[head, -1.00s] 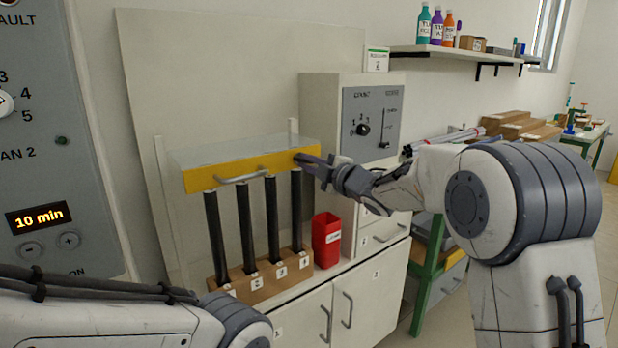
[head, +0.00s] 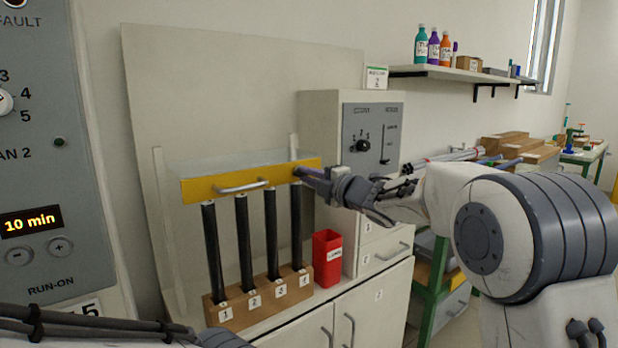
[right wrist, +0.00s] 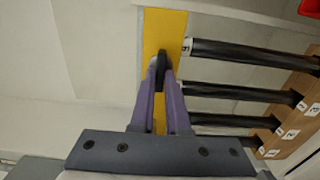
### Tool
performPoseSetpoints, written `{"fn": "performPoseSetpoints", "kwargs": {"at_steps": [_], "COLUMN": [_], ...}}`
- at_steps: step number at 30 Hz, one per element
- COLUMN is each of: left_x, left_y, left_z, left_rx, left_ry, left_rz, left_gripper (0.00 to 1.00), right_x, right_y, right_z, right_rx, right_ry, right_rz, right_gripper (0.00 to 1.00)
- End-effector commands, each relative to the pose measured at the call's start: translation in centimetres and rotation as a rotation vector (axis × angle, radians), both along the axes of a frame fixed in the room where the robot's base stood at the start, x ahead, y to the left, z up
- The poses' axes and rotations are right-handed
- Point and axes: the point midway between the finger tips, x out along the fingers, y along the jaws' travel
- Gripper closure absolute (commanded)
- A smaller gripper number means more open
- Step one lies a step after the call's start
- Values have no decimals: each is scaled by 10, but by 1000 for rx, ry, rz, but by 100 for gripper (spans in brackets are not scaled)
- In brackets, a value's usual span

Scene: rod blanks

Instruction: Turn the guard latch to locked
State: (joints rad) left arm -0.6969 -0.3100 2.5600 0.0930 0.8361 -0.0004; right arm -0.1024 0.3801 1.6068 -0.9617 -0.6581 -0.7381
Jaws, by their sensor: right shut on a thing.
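The guard is a clear cover with a yellow front bar (head: 225,187) and a grey handle (head: 241,187), above the black rods. The guard latch (right wrist: 162,62) is a small dark piece on the yellow bar, at its right end in the head view. My right gripper (head: 301,172) is at that end, and its purple fingers (right wrist: 162,76) are closed around the latch in the right wrist view. The fingers partly hide the latch, and no lock marking is readable. My left gripper is out of view; only part of my left arm shows at the lower left.
Several black rods (head: 244,240) stand in a numbered wooden block (head: 262,291) below the bar. A red bin (head: 327,260) stands beside the block. A cabinet with a dial panel (head: 372,134) is behind my right gripper. A grey control panel (head: 50,150) fills the left side.

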Motion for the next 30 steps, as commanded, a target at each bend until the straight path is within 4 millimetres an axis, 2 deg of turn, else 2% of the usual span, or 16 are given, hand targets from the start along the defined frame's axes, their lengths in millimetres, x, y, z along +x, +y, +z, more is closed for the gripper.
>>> {"fn": "performPoseSetpoints", "kwargs": {"at_steps": [3, 4, 5, 6, 17, 20, 30], "left_x": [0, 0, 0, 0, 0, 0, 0], "left_y": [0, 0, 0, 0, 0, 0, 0], "left_z": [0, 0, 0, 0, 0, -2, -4], "left_rx": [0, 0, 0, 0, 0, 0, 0], "left_ry": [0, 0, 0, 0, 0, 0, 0], "left_rz": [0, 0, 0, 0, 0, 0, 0], "left_gripper": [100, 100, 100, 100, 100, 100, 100], "right_x": [0, 0, 0, 0, -3, -12, -66], "right_y": [1, 1, 1, 1, -3, -10, -48], "right_z": [-1, -1, -1, -1, 0, 0, 0], "right_rx": [-2, -2, -2, -1, 0, -1, -1], "right_ry": [0, 0, 0, 0, 0, 1, 1], "right_rz": [2, 2, 2, 2, 0, -2, -2], "right_gripper": [100, 75, 64, 56, 56, 56, 56]}}
